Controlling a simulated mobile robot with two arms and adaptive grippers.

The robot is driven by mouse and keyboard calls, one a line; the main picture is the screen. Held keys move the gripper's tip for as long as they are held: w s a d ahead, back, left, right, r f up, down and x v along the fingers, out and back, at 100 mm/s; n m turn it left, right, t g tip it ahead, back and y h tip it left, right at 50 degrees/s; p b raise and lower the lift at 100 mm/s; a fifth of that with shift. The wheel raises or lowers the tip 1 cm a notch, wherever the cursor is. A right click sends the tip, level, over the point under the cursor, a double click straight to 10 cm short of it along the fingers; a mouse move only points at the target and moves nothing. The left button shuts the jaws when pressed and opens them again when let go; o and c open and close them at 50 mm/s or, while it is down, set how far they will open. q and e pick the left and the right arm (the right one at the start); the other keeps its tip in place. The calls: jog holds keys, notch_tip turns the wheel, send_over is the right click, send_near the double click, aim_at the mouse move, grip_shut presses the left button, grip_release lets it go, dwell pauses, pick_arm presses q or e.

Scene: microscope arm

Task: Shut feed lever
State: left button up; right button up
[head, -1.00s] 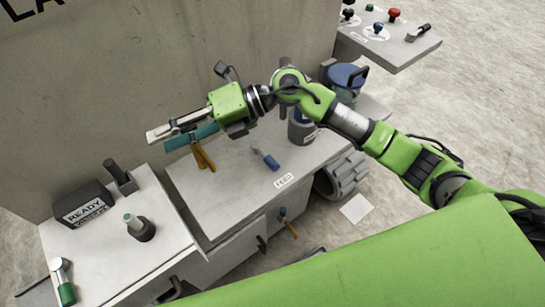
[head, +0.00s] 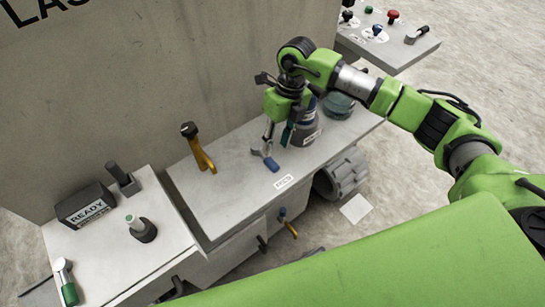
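The feed lever (head: 271,162) is a short lever with a blue grip. It lies low on the grey bench top, just behind the "FEED" label (head: 284,181). My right gripper (head: 277,143) points down just above and behind the lever. Its pale finger and its teal finger are apart, with nothing seen between them. The pale fingertip is close to the lever's pale end; I cannot tell if they touch. My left gripper is not in view.
A yellow lever (head: 203,158) with a dark knob stands at left on the bench. A labelled grey canister (head: 305,130) stands just right of the gripper. A "READY" box (head: 86,207) and a green-topped knob (head: 140,228) are on the left cabinet.

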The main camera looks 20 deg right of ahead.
aim_at(272, 161)
jog(key=f, duration=0.2)
jog(key=a+f, duration=0.1)
jog(key=f, duration=0.1)
jog(key=f+p, duration=0.1)
jog(key=f, duration=0.2)
jog(key=shift+s+a+f, duration=0.1)
jog(key=shift+s+a, duration=0.1)
jog(key=shift+s, duration=0.05)
grip_shut()
